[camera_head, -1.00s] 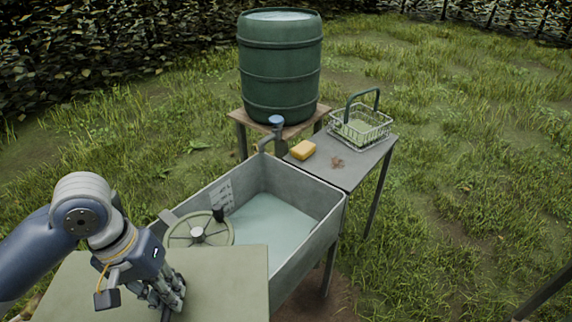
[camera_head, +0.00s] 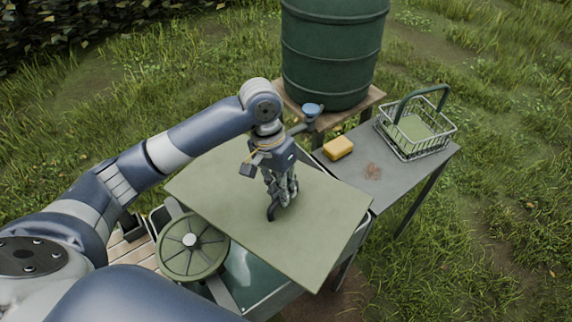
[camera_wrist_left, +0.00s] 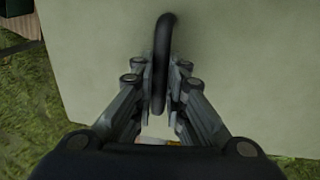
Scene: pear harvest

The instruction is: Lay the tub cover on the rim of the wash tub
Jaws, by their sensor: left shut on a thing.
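The tub cover (camera_head: 320,235) is a flat pale green board with a dark handle (camera_wrist_left: 163,62) standing up from it. My left gripper (camera_head: 280,208) is above the board and shut on that handle; the left wrist view shows the handle between the fingers. The cover lies over most of the grey wash tub (camera_head: 362,232), turned at an angle to it. Water shows at the tub's near end, beside the cover. Whether the cover touches the rim or hangs just above it I cannot tell. My right gripper is not in view.
Behind the tub stand a green barrel (camera_head: 335,50) and a blue-topped tap (camera_head: 312,110). A side table (camera_head: 395,175) at right holds a yellow sponge (camera_head: 338,148) and a wire basket (camera_head: 425,148). Grass surrounds all.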

